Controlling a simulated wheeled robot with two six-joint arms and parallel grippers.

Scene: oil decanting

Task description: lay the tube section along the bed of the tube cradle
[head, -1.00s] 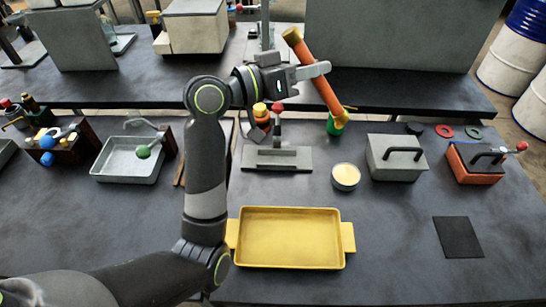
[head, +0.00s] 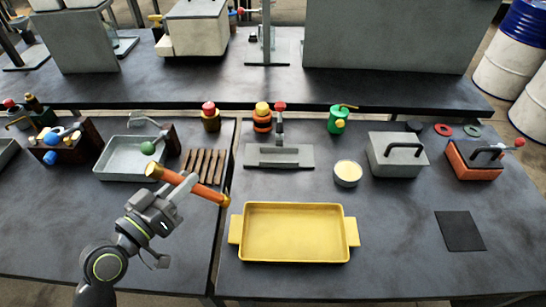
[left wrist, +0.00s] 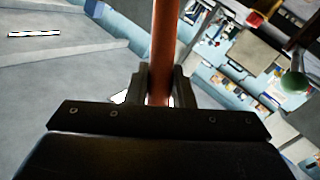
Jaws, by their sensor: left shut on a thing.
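The tube section (head: 208,193) is an orange tube with brass-coloured ends. My left gripper (head: 181,186) is shut around its middle and holds it above the left table, sloping down to the right. In the left wrist view the tube (left wrist: 162,40) stands between the two fingers (left wrist: 160,88). A brown slatted rack (head: 204,163), which looks like the tube cradle, lies just behind the tube. Its slats are bare, and the tube and gripper are in front of its near edge. My right gripper is not in view.
A grey tray (head: 125,168) with a green-knobbed tool is left of the rack. A yellow tray (head: 238,232) lies to the right, beyond the gap between tables. A grey block with a slot (head: 258,160) stands behind it. The front of the left table is mostly clear.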

